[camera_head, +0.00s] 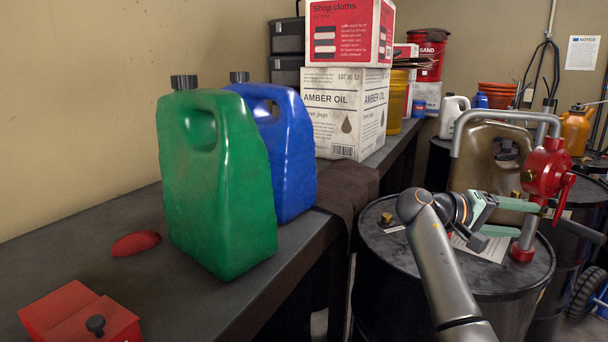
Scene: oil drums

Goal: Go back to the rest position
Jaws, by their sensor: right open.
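My right arm comes in from the bottom, and its gripper (526,218) is over the black drum (390,280), next to the red hand pump (548,170). Its pale green fingers are spread apart and point right, toward the pump's stem. I see nothing held between them. Whether a finger touches the pump I cannot tell. My left gripper is not in view.
A green jug (213,180) and a blue jug (285,150) stand on the dark bench (95,255) at left. Cartons (343,115) stand behind. More drums crowd the right.

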